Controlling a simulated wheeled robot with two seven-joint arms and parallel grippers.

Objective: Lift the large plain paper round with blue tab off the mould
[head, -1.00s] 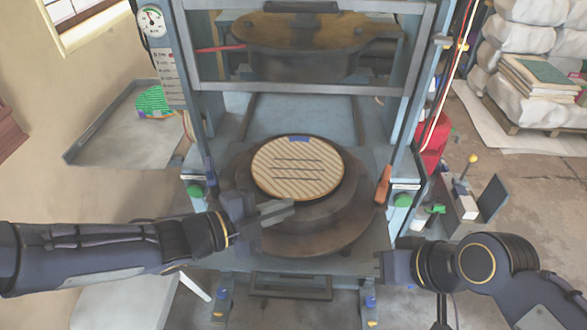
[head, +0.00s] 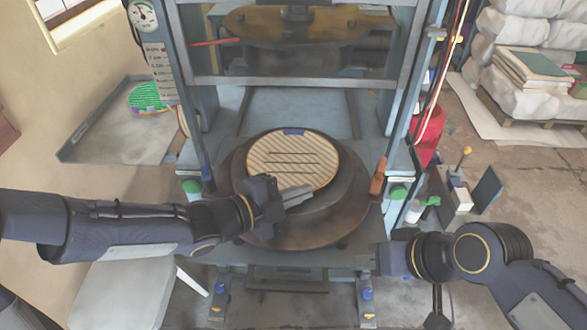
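A large tan round (head: 292,155) lies on the dark round mould (head: 345,195) in the press. It has diagonal ribs, short dark lines across the middle and a blue tab (head: 294,132) at its far edge. My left gripper (head: 303,194) is over the near edge of the round, its pale fingers pointing right. The fingers look close together, and I cannot tell whether they touch the round or hold anything. The gripper hides part of the near rim. My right gripper (head: 376,259) is right of and nearer than the mould, apart from it; its finger opening is unclear.
The press's upper plate (head: 310,25) hangs above and behind the mould, behind a grey crossbar (head: 295,83). Blue posts stand on both sides. An orange-brown handle (head: 379,176) is right of the mould. A grey tray (head: 105,145) with a green striped item (head: 150,97) is at left.

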